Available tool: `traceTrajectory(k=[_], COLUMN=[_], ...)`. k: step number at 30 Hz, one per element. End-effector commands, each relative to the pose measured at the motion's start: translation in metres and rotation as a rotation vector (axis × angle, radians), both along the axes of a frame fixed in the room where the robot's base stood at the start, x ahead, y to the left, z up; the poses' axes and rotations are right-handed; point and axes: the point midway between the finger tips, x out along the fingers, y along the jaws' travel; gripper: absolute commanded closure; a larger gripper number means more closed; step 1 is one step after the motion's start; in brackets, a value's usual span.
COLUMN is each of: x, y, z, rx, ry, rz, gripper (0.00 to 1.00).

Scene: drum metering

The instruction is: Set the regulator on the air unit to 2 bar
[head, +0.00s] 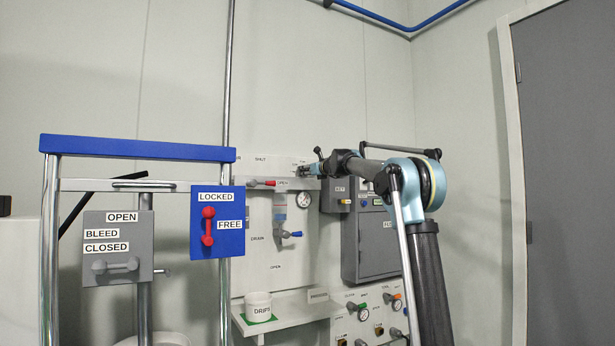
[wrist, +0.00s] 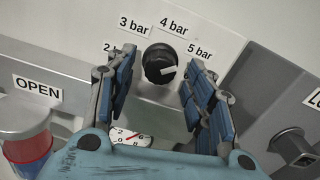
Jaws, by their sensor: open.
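The regulator knob (wrist: 154,57) is round and black with a white pointer bar, on a pale panel. The bar lies to the right of the knob's centre, roughly on the 5 bar side. Labels 3 bar (wrist: 134,26), 4 bar (wrist: 174,27) and 5 bar (wrist: 199,49) surround it; the 2 label is partly hidden by a finger. My gripper (wrist: 150,82) is open, its blue-padded fingers either side of the knob, with gaps visible. In the head view my gripper (head: 305,171) is at the air unit's top.
A red-handled lever (head: 263,183) by OPEN is left of my gripper. A grey cabinet (head: 372,243) stands right of the unit. A shelf (head: 290,318) with a white DRIP cup (head: 258,303) is below. A blue-topped frame (head: 137,148) stands at left.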

Motion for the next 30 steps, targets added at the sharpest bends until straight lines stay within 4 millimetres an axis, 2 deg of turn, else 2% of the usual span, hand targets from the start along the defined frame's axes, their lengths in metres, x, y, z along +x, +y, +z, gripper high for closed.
traceTrajectory(k=[18,24,30], x=[-0.072,-0.086,-0.090], y=[-0.050,-0.059,-0.062], z=[-0.001,-0.001,-0.001], rx=[0.000,0.000,0.000], ry=[0.001,0.001,0.001], rz=[-0.002,0.000,0.000], gripper=[0.51,0.51,0.51])
